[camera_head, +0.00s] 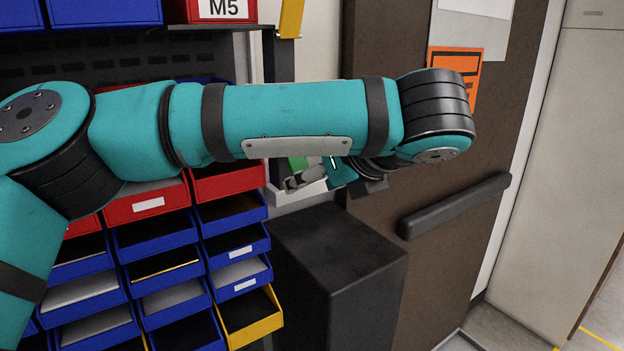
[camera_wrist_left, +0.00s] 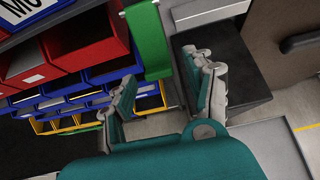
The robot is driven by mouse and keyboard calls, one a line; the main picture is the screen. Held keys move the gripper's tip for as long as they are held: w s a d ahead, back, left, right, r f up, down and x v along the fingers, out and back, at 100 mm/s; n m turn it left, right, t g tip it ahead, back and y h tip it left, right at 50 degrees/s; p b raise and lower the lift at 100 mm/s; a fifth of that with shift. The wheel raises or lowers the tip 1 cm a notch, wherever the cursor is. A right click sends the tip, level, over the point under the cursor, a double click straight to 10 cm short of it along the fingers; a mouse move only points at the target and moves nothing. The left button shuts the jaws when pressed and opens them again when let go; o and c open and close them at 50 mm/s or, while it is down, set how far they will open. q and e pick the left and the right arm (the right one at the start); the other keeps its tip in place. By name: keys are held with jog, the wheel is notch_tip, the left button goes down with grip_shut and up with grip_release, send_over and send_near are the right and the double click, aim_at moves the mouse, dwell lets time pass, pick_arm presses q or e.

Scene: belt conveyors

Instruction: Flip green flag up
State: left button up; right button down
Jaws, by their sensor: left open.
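The green flag (camera_wrist_left: 150,42) is a flat green strip at the top centre of the left wrist view, beside a pale post. Its lower end appears between the fingertips of my left gripper (camera_wrist_left: 160,72), which is open; I see no contact. In the head view only a small piece of the flag (camera_head: 298,162) shows below my left arm, and the arm hides the rest. The left gripper (camera_head: 312,181) is partly hidden there too. My right gripper is in neither view.
Red, blue and yellow bins (camera_head: 235,247) fill the rack on the left. A dark box (camera_head: 340,260) stands below the gripper. A brown door with a black push bar (camera_head: 455,207) is to the right. Pale floor is free at the lower right.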

pick_arm(q)
jog(key=v, duration=1.1)
